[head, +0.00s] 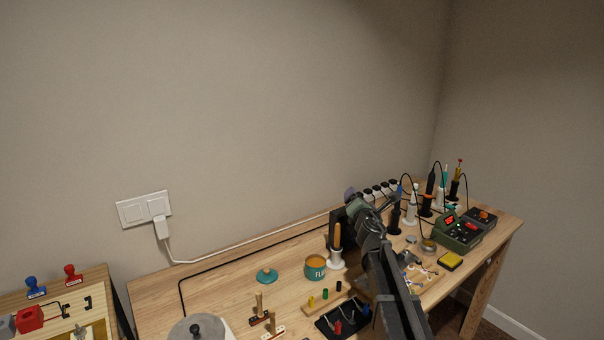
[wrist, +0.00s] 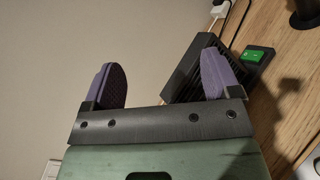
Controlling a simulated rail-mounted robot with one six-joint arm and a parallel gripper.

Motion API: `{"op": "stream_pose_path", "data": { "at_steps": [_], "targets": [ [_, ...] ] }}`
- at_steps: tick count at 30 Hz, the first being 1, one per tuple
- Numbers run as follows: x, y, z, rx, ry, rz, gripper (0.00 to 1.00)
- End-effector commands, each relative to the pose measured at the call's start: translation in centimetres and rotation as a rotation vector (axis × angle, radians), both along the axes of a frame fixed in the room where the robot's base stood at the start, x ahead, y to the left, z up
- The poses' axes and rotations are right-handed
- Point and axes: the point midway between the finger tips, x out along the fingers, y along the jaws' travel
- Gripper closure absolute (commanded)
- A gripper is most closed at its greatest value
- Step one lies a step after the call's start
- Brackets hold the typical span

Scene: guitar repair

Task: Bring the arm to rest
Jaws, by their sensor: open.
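My gripper (wrist: 164,78) shows in the wrist view with its two purple fingers wide apart and nothing between them. In the head view my gripper (head: 359,193) is above the back of the wooden workbench (head: 225,275), on its right half, at the end of my dark arm. A black box with a vented face and a green switch (wrist: 202,72) lies beyond the fingers in the wrist view. The box also shows in the head view (head: 338,229), partly hidden by my arm. I cannot tell how far the fingers are from it.
A teal tin (head: 315,267) and its lid (head: 267,275) stand on the bench. A white stand with an orange-handled tool (head: 336,250) is close left of my arm. Several tools in stands and a green soldering station (head: 458,232) are on the right.

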Motion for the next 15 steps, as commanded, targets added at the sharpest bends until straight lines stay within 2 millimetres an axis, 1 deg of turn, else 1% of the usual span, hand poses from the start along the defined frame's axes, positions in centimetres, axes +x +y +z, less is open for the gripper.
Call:
{"op": "stream_pose_path", "data": {
  "at_steps": [1,2,3,4,5,6,7,8,9,11,12,14,15],
  "targets": [
    [-2.8,-2.6,-0.6,0.274,0.019,-0.176,0.17],
    [-4.6,-4.1,-1.2,0.467,0.031,-0.3,0.17],
    [-7.5,-5.5,-2.5,0.721,0.049,-0.47,0.17],
    [-10.0,-6.1,-3.6,0.904,0.066,-0.603,0.17],
    [-12.7,-6.2,-4.8,1.078,0.087,-0.74,0.17],
    [-16.4,-5.7,-6.4,1.281,0.122,-0.92,0.17],
    [-19.1,-4.9,-7.4,1.409,0.151,-1.05,0.17],
    [-21.8,-3.8,-8.1,1.516,0.187,-1.178,0.17],
    [-25.2,-2.1,-8.7,1.631,0.241,-1.339,0.17],
    [-29.9,0.7,-8.8,1.741,0.332,-1.55,0.17],
    [-32.6,2.4,-8.5,1.781,0.398,-1.661,0.17],
    [-35.8,4.6,-7.5,1.809,0.501,-1.77,0.17],
    [-37.3,5.8,-6.6,1.816,0.565,-1.792,0.17]
  ]
}}
